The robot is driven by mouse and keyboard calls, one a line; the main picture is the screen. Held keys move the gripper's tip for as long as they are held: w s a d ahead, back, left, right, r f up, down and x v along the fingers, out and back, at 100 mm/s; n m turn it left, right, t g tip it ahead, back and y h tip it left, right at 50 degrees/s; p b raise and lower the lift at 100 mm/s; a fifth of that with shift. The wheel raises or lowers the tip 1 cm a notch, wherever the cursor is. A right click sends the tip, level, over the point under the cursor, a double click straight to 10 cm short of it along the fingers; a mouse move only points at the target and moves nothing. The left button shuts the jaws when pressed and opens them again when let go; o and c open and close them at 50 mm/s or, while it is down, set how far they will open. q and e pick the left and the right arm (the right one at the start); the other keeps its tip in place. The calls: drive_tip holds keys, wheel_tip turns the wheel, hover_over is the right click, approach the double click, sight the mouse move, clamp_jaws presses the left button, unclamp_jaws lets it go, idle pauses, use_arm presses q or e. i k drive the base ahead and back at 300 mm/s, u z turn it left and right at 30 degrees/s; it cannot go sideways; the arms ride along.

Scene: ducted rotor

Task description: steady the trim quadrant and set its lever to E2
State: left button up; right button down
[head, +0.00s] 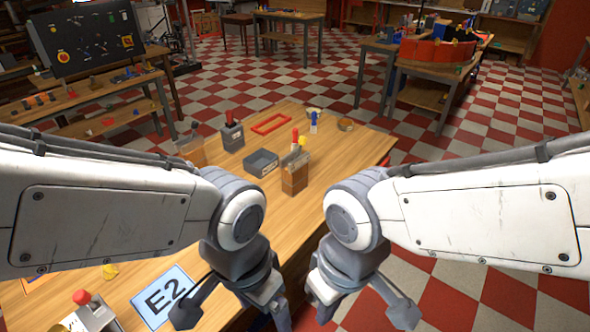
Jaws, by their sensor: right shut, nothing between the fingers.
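A grey device with a red-knobbed lever (90,312) stands at the lower left of the table, cut off by the frame edge; it looks like the trim quadrant. Its scale and lever setting cannot be read. A blue-bordered card marked E2 (166,297) lies right of it. My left gripper (272,312) hangs to the right of the card, apart from the device; whether its fingers are open is unclear. My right gripper (322,312) is shut and empty, beside the left one near the table's right edge. Neither touches the device.
Farther back on the table (350,165) are a grey box with a red knob (231,134), an open grey tray (261,163), a wooden block with coloured tops (295,173) and a red frame (271,122). Checkered floor lies to the right.

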sight(302, 141)
drive_tip(key=z, duration=0.95)
drive_tip(key=k, duration=1.2)
drive_tip(key=z, duration=1.05)
drive_tip(key=i, duration=0.7)
drive_tip(key=u, duration=0.4)
drive_tip(key=i, duration=1.95)
drive_tip(key=u, duration=1)
drive_tip(key=i, duration=1.25)
drive_tip(key=u, duration=1.7)
drive_tip(key=i, duration=0.75)
drive_tip(key=u, duration=0.6)
